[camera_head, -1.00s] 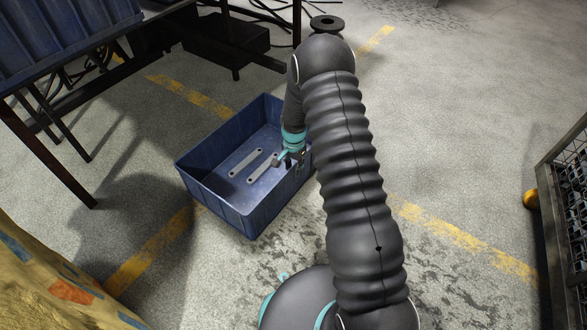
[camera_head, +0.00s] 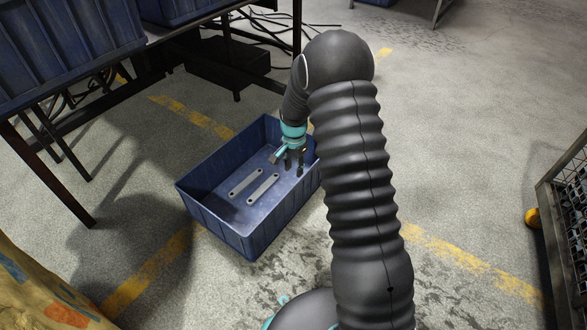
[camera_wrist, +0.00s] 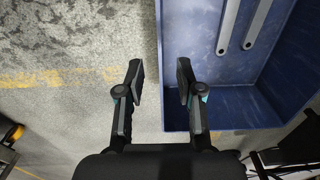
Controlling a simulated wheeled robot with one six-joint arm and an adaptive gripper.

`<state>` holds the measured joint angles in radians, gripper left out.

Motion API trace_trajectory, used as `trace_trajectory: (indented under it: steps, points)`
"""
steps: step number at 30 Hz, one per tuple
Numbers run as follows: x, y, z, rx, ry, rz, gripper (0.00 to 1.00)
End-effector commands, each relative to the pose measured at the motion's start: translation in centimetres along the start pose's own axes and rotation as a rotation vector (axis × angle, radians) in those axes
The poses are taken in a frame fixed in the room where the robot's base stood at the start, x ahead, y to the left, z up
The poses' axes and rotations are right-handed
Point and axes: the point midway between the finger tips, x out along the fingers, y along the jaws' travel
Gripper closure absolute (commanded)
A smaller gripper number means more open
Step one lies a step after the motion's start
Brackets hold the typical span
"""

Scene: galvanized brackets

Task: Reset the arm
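My gripper (camera_head: 288,160) hangs over the right part of a blue crate (camera_head: 205,219). In the wrist view my gripper (camera_wrist: 160,82) has its two fingers apart with nothing between them, above the crate's wall (camera_wrist: 160,60). Two flat grey brackets lie side by side on the crate floor: a left bracket (camera_head: 246,183) and a right bracket (camera_head: 263,189). In the wrist view their ends show at the top, one bracket (camera_wrist: 228,27) nearer the fingers and the other bracket (camera_wrist: 257,24) farther right. Both are clear of the gripper.
A dark-framed table (camera_head: 60,171) with blue bins (camera_head: 75,40) stands at the upper left. A wire mesh cage (camera_head: 571,215) stands at the right edge. A yellow patterned sack (camera_head: 40,295) is at the lower left. Open concrete floor with yellow lines lies right of the arm.

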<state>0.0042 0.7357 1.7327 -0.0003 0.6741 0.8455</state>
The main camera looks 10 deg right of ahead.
Motion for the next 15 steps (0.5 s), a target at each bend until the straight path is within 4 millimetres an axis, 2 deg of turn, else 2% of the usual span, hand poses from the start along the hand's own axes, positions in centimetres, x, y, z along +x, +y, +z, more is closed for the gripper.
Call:
trace_trajectory:
  steps: [10,15]
  points:
    - [0.03,-0.03,0.02,-0.013,0.000,0.000,0.64]
    - [0.11,0.34,0.35,-0.119,-0.013,0.013,0.64]
